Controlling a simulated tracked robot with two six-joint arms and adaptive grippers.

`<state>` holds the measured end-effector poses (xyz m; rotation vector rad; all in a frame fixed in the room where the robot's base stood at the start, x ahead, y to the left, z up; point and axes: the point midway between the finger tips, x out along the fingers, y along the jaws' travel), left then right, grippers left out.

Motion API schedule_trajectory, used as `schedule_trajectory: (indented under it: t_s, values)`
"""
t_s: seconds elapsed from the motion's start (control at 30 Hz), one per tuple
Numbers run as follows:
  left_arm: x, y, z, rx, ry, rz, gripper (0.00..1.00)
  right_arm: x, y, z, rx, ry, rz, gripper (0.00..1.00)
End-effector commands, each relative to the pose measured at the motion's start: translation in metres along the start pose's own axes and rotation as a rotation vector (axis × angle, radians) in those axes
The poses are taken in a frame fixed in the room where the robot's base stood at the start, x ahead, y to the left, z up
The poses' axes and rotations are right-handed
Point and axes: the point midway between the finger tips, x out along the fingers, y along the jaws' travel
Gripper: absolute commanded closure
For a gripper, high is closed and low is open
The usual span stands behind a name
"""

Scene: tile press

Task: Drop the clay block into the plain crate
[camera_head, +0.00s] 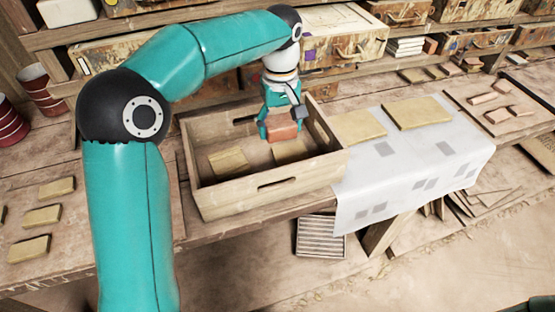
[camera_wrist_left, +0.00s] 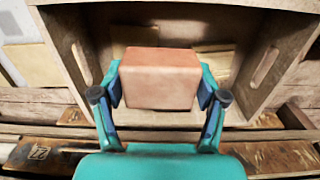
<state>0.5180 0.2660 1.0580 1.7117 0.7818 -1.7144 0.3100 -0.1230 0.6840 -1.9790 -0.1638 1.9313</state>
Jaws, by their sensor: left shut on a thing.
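The clay block (camera_head: 284,131) is reddish-brown and box-shaped. My left gripper (camera_head: 281,122) is shut on it, over the inside of the plain wooden crate (camera_head: 262,190). In the left wrist view the block (camera_wrist_left: 160,78) sits between the two fingertips, and the crate's walls (camera_wrist_left: 265,62) surround it from behind. The block looks raised above the crate floor, but its exact height is hard to tell. Two flat yellowish pieces lie in the crate; the gripper and block partly hide one.
The crate stands on a wooden bench. To its right, a white cloth (camera_head: 400,190) bears flat tan slabs (camera_head: 416,112). Several yellowish pieces (camera_head: 41,217) lie at left. Red and white cups (camera_head: 40,90) stand at the back left. Shelves with worn cases (camera_head: 340,45) line the back.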

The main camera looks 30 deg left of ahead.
Motion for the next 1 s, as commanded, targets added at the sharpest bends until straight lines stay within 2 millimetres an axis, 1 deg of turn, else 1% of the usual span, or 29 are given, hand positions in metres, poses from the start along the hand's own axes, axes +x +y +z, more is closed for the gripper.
schedule_trajectory:
  t_s: [0.03,0.1,0.2,0.3,0.4,0.57,0.8,0.9,1.0]
  values:
    - [0.016,-0.002,-0.001,-0.004,-0.003,-0.004,0.8,0.001,0.0,0.0,0.0,0.0,0.0,0.17]
    - [0.034,-0.004,-0.001,-0.006,-0.003,-0.005,0.8,0.001,0.0,0.0,0.0,0.0,0.0,0.17]
    - [0.059,-0.004,-0.001,-0.006,-0.003,-0.004,0.8,0.001,0.0,0.0,-0.001,0.001,0.0,0.17]
    - [0.077,-0.004,-0.002,-0.009,-0.002,-0.003,0.8,0.0,0.0,0.0,0.0,0.001,0.0,0.17]
    - [0.088,-0.004,-0.002,-0.009,-0.001,-0.002,0.8,-0.001,0.0,0.0,0.0,0.001,0.0,0.17]
    - [0.099,-0.004,-0.002,-0.009,-0.001,-0.002,0.8,-0.001,-0.001,0.0,0.0,0.001,0.0,0.17]
    - [0.131,-0.005,-0.002,-0.009,-0.002,-0.003,0.8,-0.003,-0.001,0.0,0.0,0.001,0.0,0.17]
    - [0.136,-0.004,-0.002,-0.01,0.0,0.0,0.8,-0.004,-0.001,0.0,0.0,0.001,0.0,0.17]
    - [0.136,-0.004,-0.002,-0.01,0.001,0.001,0.8,-0.003,-0.001,0.0,0.0,0.001,0.0,0.17]
